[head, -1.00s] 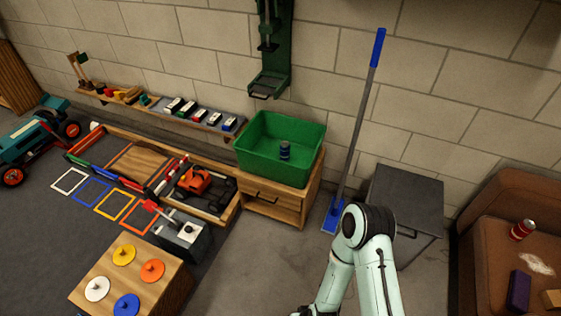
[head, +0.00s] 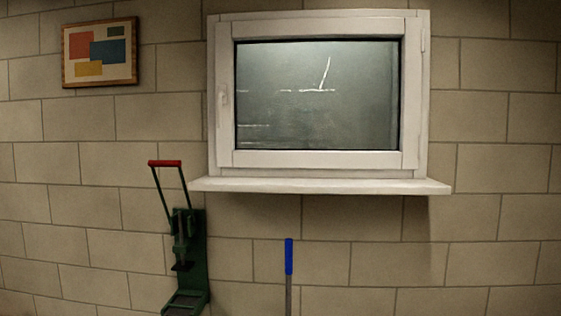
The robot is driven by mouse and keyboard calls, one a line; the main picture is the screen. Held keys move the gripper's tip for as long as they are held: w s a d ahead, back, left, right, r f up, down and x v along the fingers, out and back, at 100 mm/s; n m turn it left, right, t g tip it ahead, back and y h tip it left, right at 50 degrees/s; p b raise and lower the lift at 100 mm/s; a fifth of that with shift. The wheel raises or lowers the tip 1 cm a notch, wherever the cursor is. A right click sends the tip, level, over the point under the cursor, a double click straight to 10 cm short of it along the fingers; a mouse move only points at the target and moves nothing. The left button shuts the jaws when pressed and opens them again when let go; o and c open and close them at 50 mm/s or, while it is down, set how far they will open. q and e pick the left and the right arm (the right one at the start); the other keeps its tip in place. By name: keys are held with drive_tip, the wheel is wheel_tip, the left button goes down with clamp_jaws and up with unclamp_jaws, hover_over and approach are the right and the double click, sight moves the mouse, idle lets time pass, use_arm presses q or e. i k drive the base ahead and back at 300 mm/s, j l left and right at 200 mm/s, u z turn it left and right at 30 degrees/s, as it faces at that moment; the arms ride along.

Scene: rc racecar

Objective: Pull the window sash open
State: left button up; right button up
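The window sash (head: 318,159) is a white frame around a dark grey pane with white marks on it. It sits flush inside the white outer window frame (head: 420,100) and looks closed. A white sill (head: 320,186) juts out below. Neither of my grippers is in view.
The blue top of a pole (head: 289,257) rises below the sill. A framed picture (head: 100,52) hangs at the upper left.

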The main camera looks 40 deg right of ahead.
sight(409, 33)
drive_tip(key=z, duration=0.4)
drive_tip(key=l+z, duration=0.1)
drive_tip(key=z, duration=0.75)
drive_tip(key=i+z, duration=0.1)
drive_tip(key=z, duration=0.3)
drive_tip(key=u, duration=0.65)
drive_tip(key=i+u, duration=0.7)
drive_tip(key=i, duration=0.15)
